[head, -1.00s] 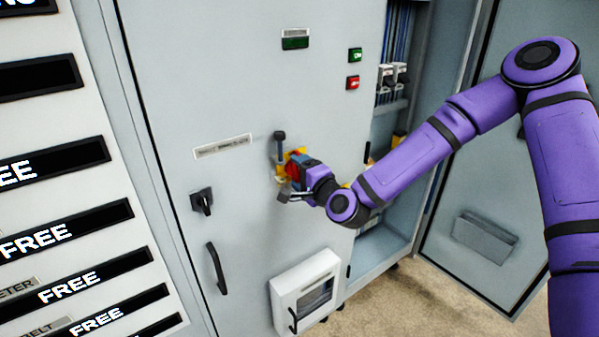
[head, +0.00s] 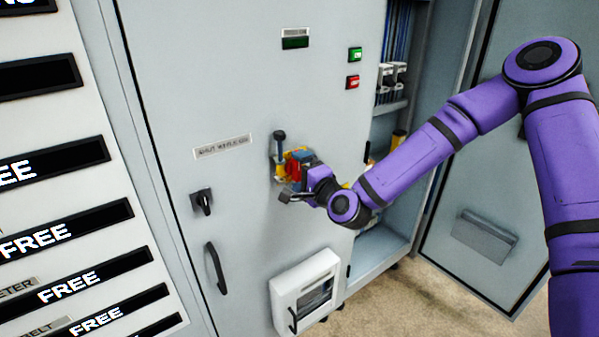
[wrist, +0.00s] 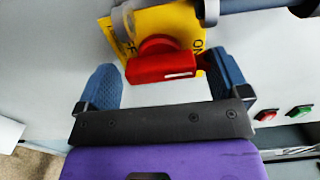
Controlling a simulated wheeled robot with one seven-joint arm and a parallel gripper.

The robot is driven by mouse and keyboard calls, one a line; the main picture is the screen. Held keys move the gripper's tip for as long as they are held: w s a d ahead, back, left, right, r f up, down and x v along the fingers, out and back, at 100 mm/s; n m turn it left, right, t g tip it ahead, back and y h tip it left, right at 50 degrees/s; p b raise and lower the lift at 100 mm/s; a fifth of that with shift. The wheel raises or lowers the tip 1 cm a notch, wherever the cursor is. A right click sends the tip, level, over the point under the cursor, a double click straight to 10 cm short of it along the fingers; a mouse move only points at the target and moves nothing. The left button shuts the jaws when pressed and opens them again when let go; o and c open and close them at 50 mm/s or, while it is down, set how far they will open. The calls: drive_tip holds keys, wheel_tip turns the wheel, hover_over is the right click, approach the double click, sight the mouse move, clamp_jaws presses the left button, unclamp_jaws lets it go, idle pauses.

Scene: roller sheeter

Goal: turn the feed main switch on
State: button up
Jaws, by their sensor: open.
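The feed main switch is a red handle (head: 295,164) on a yellow plate (head: 279,172) on the grey cabinet door. In the wrist view the red handle (wrist: 160,66) lies across the yellow plate (wrist: 150,20), with ON lettering to the right and partly hidden OFF lettering to the left. My gripper (wrist: 167,74) is open, with one blue finger on each side of the handle. The right finger is close to the handle's end; I cannot tell whether it touches. In the head view my gripper (head: 304,164) partly covers the switch.
A black rotary knob (head: 202,201) and door handle (head: 215,268) are left. Green (head: 355,54) and red (head: 352,82) buttons are upper right. A white box (head: 305,290) is below.

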drive_tip(key=v, duration=1)
drive_tip(key=shift+s+d, duration=0.2)
drive_tip(key=s+d+r+n+g+h, duration=0.3)
drive_tip(key=d+r+n+g+h, duration=0.15)
drive_tip(key=d+n, duration=0.2)
drive_tip(key=s+d+r+n+g+h, duration=0.3)
drive_tip(key=d+r+n+h, duration=0.2)
drive_tip(key=d, duration=0.3)
drive_tip(key=s+d+r+g, duration=0.1)
drive_tip(key=s+d+r, duration=0.3)
drive_tip(key=s, duration=0.5)
drive_tip(key=s+d+r+g, duration=0.1)
drive_tip(key=s+d+r, duration=0.3)
drive_tip(key=s+r, duration=0.4)
drive_tip(key=s, duration=0.2)
drive_tip(key=shift+s+d+r, duration=0.15)
drive_tip(key=shift+s+d, duration=0.1)
drive_tip(key=shift+s, duration=0.1)
